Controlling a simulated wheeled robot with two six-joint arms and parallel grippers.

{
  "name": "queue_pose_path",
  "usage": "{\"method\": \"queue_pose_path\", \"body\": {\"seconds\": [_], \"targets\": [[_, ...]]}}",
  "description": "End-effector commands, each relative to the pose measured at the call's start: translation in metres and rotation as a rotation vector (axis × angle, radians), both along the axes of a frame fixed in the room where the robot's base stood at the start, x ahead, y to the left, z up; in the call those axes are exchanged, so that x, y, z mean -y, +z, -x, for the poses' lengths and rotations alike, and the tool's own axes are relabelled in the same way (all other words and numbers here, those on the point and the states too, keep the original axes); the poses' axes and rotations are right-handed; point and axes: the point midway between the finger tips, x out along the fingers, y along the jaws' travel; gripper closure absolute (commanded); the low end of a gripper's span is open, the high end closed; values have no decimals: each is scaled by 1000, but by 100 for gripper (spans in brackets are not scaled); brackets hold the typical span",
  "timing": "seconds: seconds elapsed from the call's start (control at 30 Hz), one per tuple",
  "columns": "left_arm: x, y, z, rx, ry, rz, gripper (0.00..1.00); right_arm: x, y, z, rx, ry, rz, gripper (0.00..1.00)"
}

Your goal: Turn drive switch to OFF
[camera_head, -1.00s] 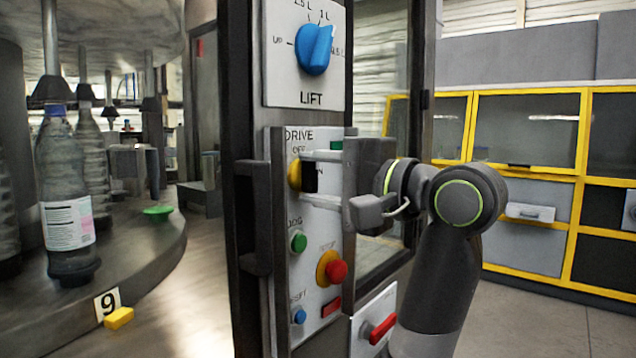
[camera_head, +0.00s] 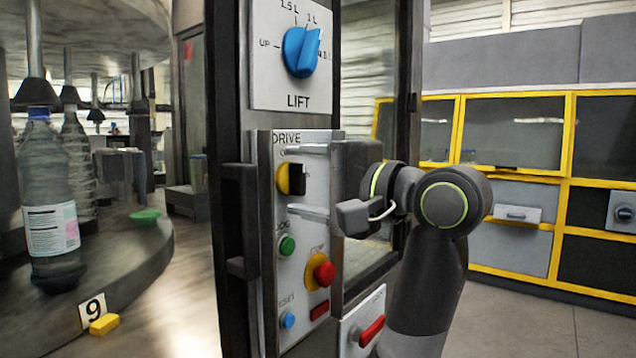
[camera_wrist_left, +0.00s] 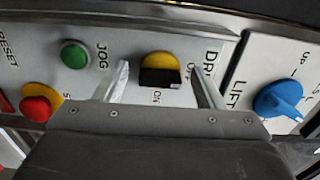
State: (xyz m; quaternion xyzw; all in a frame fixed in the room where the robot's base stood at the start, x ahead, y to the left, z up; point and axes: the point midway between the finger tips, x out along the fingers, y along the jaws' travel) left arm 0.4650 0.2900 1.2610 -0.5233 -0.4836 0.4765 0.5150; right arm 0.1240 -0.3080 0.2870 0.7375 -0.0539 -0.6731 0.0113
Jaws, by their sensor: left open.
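The drive switch is a yellow disc with a black handle (camera_head: 296,179) on the DRIVE panel (camera_head: 265,215). It also shows in the wrist view (camera_wrist_left: 160,62). Its handle points to the right in the head view, and in the wrist view it lies on the side of the ON label. The OFF label shows beside the upper finger. My left gripper (camera_head: 287,180) is open at the panel, one finger above the switch and one below. In the wrist view the fingers (camera_wrist_left: 160,72) stand on either side of the switch with gaps, and nothing is gripped.
Below the switch are a green JOG button (camera_head: 287,246), a red stop button (camera_head: 325,273) on yellow and a blue reset button (camera_head: 288,320). The blue LIFT knob (camera_head: 301,52) is above. A dark handle (camera_head: 240,215) sticks out left of the panel.

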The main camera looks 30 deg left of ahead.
Motion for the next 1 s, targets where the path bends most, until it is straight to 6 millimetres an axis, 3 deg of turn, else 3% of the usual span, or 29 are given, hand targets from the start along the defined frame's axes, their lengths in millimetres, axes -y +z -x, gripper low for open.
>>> {"method": "queue_pose_path", "body": {"seconds": [0.17, 0.37, 0.8, 1.0], "targets": [[2, 0, 0, -1, -1, 0, 37, 0, 0, -5, 5, 1, 0, 100], [25, -1, 1, -2, -6, 1, 37, 0, 0, -12, 4, 0, -2, 100], [128, 0, 10, -3, -5, -1, 37, -6, 17, -29, 4, -19, -17, 100], [160, -1, 12, 0, -2, -1, 37, -9, 23, -37, 7, -26, -23, 100]]}}
